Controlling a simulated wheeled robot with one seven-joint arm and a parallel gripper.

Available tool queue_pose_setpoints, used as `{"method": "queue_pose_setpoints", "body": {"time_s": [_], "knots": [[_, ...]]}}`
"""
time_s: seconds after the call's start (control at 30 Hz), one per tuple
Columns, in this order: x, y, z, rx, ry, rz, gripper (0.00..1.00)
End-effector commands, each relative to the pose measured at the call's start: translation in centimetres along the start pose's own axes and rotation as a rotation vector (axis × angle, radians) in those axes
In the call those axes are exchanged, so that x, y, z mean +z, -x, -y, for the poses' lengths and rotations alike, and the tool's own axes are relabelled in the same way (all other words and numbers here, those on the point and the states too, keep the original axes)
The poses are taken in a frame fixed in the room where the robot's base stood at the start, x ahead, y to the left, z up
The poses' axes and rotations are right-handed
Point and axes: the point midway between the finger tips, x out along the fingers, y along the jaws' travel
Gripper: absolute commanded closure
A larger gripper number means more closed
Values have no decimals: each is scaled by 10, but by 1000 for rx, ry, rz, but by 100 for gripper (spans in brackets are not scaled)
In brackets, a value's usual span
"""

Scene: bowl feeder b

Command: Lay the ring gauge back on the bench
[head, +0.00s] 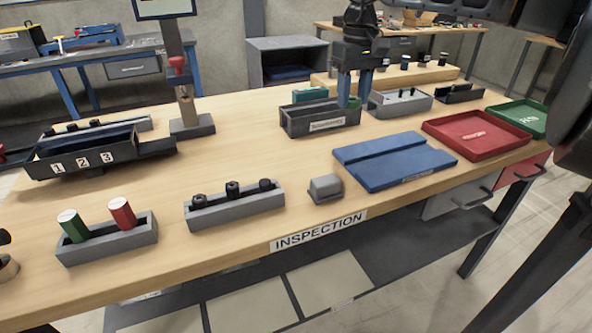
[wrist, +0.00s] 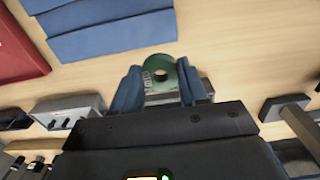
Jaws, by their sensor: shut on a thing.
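In the head view my gripper (head: 351,92) points down at the right end of a labelled grey bin (head: 318,126). A small green part of the ring gauge (head: 355,102) shows by the fingertips; the fingers hide most of it. The wooden bench (head: 250,150) lies below. I cannot tell the exact gap between ring and bin.
A blue board (head: 395,160) lies in front to the right, beside a red tray (head: 475,134) and a green tray (head: 522,116). A grey block with pins (head: 400,104) stands right of my gripper. A column stand (head: 191,127) is left. Bare bench lies between bin and front racks.

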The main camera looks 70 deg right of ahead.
Motion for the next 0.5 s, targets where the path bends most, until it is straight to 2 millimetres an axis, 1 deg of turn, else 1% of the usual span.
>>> {"method": "queue_pose_setpoints", "body": {"time_s": [0.03,0.17,0.23,0.33,0.5], "knots": [[0,-11,0,0,0,0,88],[0,-16,2,0,1,0,88],[0,-20,8,-1,4,1,88],[1,-28,25,-3,6,1,88],[3,-49,62,-4,6,2,88]]}}
